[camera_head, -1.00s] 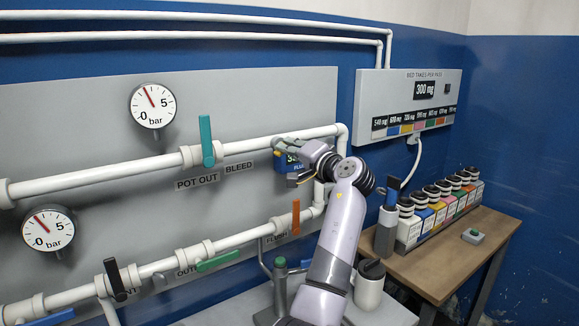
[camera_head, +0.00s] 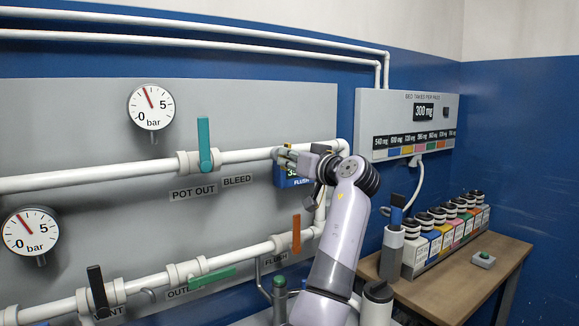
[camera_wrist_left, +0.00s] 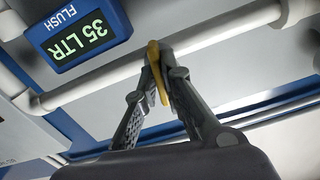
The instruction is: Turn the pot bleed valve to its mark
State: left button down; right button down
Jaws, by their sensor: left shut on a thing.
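A small yellow handle (camera_wrist_left: 154,62) stands at a white pipe in the left wrist view, and I take it for the pot bleed valve. My left gripper (camera_wrist_left: 158,78) is shut on this handle, with a dark finger on each side of it. In the head view my left gripper (camera_head: 284,154) is at the upper white pipe, right of the BLEED label (camera_head: 237,180). There the gripper hides most of the handle, and I cannot make out a mark. My right gripper is not in view.
The blue FLUSH meter (camera_wrist_left: 77,33) reads 35 LTR close beside the gripper. A teal-handled valve (camera_head: 204,145) is left along the pipe, and an orange handle (camera_head: 296,234) is below. A wooden table (camera_head: 462,276) with several bottles stands right.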

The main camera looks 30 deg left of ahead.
pick_arm(q)
jog(key=shift+f+n+b, duration=0.25)
jog(key=shift+n+b, duration=0.15)
jog(key=shift+n, duration=0.6)
jog(key=c, duration=1.7)
grip_release()
jog(key=shift+r, duration=0.15)
jog(key=v, duration=1.2)
